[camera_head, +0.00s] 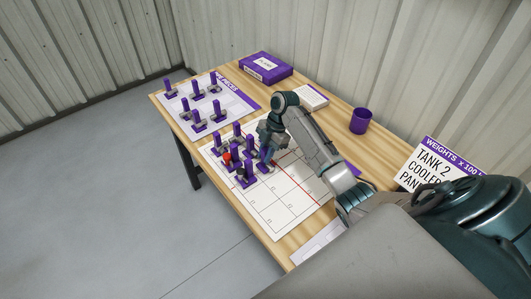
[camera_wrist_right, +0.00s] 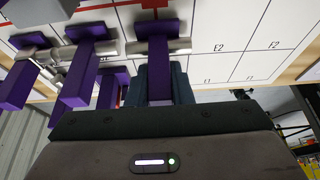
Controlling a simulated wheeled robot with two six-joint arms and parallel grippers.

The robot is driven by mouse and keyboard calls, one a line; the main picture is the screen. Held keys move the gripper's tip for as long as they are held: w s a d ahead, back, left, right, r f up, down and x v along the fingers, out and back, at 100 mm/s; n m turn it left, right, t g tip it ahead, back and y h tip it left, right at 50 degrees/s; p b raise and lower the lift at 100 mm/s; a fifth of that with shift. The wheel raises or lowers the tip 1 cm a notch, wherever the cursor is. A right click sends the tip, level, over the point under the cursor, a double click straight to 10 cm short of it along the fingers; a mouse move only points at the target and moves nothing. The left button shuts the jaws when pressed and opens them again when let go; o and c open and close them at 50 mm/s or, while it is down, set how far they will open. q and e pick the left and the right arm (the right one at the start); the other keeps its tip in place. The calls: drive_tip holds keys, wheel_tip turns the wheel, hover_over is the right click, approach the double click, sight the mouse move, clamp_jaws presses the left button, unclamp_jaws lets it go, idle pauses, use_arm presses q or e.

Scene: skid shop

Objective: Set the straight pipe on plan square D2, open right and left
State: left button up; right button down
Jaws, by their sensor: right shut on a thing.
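The straight pipe (camera_wrist_right: 172,47) is a short grey tube on a purple upright handle. My right gripper (camera_wrist_right: 158,88) is shut on that handle. The tube lies crosswise in the right wrist view, just left of the square marked E2, over the D2 spot. I cannot tell whether it touches the plan sheet (camera_head: 290,205). In the head view my right gripper (camera_head: 268,152) is low over the plan sheet, beside a cluster of purple-handled pieces, and largely hides the pipe. My left gripper is not in view.
Several purple-handled pieces (camera_wrist_right: 88,50) stand close on the left in the wrist view. A pieces sheet (camera_head: 236,101) with more pieces lies at the far left. A purple box (camera_head: 265,68), a purple mug (camera_head: 361,121) and a weights sign (camera_head: 435,162) stand behind. The plan's near-right squares are clear.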

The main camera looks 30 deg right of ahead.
drive_tip(key=shift+f, duration=0.45)
drive_tip(key=c, duration=1.2)
unclamp_jaws()
drive_tip(key=shift+r, duration=0.15)
drive_tip(key=shift+r+p, duration=0.45)
drive_tip(key=shift+r, duration=0.05)
drive_tip(key=shift+r+p, duration=3.1)
drive_tip(key=shift+r, duration=0.4)
